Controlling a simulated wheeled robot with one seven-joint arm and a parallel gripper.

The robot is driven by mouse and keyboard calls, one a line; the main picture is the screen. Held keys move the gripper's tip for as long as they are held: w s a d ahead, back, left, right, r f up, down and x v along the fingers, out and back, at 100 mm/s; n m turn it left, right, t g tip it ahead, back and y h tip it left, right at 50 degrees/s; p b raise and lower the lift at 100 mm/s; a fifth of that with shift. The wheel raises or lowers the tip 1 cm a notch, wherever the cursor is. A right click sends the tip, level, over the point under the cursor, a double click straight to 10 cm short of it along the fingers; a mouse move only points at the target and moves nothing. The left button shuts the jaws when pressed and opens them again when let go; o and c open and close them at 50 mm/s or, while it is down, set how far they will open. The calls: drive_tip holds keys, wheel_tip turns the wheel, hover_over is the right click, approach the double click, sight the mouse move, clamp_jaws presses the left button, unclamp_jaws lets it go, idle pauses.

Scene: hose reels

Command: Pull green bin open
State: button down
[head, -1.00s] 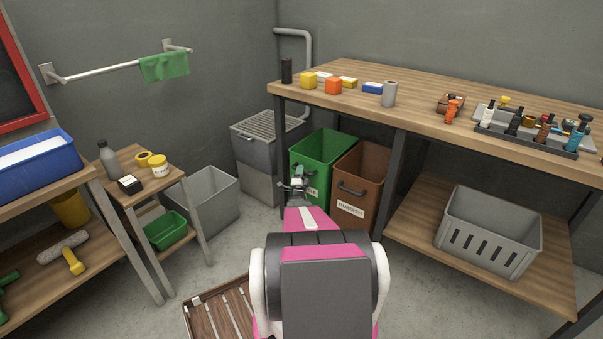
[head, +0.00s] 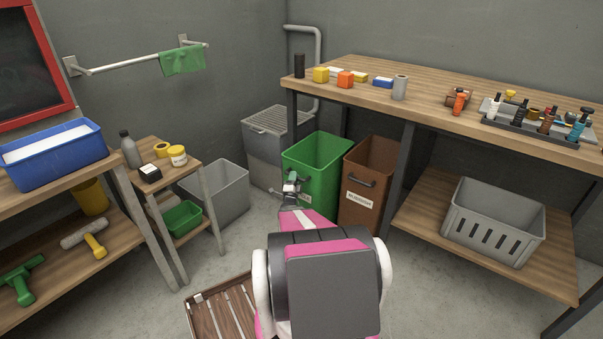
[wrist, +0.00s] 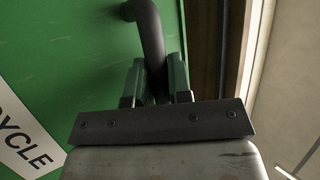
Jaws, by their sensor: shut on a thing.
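The green bin (head: 315,160) stands under the workbench, left of the brown bin, and its front now sits forward of the brown bin's front. Its open top shows an empty-looking inside. In the wrist view its green front (wrist: 60,60) fills the left side, with a white label (wrist: 25,140) ending in "YCLE". The dark curved handle (wrist: 150,35) runs down between the two fingers of my gripper (wrist: 155,82), which is shut on it. In the head view my gripper (head: 291,187) is at the bin's front, with my arm hiding the lower part.
The brown bin (head: 367,185) stands close at the right. A grey bin (head: 222,190) and a small wooden stand (head: 160,165) are at the left. A slatted wooden crate (head: 222,310) lies on the floor by my arm. Bare floor lies in front of the bins.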

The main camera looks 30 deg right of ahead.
drive_tip(key=s+a, duration=0.5)
drive_tip(key=a, duration=0.8)
drive_tip(key=shift+s, duration=0.15)
drive_tip(key=c, duration=1.3)
unclamp_jaws()
drive_tip(key=shift+d, duration=0.1)
drive_tip(key=shift+c, duration=0.2)
drive_tip(key=shift+f, duration=0.1)
